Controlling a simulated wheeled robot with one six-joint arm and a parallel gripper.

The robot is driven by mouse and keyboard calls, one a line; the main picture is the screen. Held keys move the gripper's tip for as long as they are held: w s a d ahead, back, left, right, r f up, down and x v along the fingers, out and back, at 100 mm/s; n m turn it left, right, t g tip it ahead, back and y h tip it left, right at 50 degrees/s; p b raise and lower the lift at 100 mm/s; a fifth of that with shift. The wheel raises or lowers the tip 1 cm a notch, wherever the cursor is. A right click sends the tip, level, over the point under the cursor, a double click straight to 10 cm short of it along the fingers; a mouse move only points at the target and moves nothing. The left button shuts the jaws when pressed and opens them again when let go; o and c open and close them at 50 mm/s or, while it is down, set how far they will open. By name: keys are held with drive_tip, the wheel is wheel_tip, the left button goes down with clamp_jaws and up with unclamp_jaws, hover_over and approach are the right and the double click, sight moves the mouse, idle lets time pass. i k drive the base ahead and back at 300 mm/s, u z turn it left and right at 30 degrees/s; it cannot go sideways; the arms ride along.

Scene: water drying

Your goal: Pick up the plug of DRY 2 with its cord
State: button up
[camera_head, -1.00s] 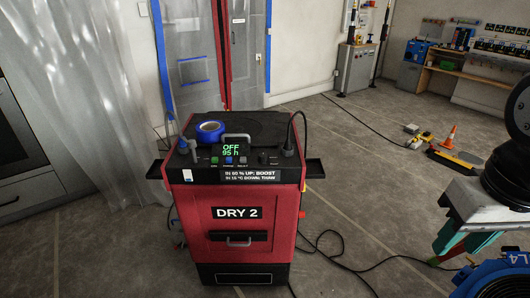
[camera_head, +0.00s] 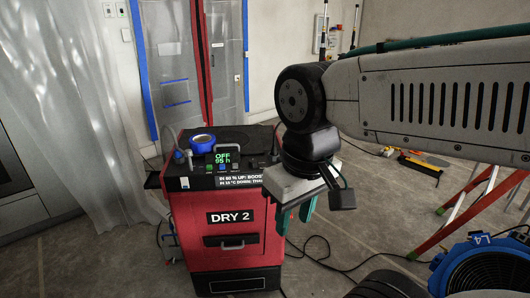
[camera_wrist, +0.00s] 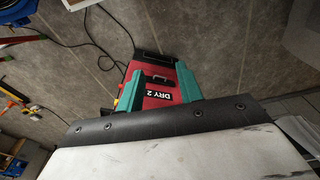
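DRY 2 (camera_head: 190,235), a red cabinet with a black top, stands left of centre in the head view. Its display reads OFF, 95 h. It also shows in the wrist view (camera_wrist: 160,98), seen between my fingers. My gripper (camera_head: 297,214) has two teal fingers, spread apart with nothing between them. It hangs in front of and to the right of the cabinet in the head view. I cannot make out the plug; my arm and gripper cover much of the cabinet's right top area. A black cord (camera_head: 322,258) lies on the floor right of the cabinet.
A blue tape roll (camera_head: 202,143) sits on the cabinet's top. A red ladder (camera_head: 465,205) and a blue fan-like machine (camera_head: 480,262) stand at right. Plastic sheeting (camera_head: 65,110) hangs at left. Grey floor is open in front left.

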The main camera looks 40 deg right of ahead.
sight(274, 151)
drive_tip(key=i, duration=0.9)
drive_tip(key=u, duration=0.05)
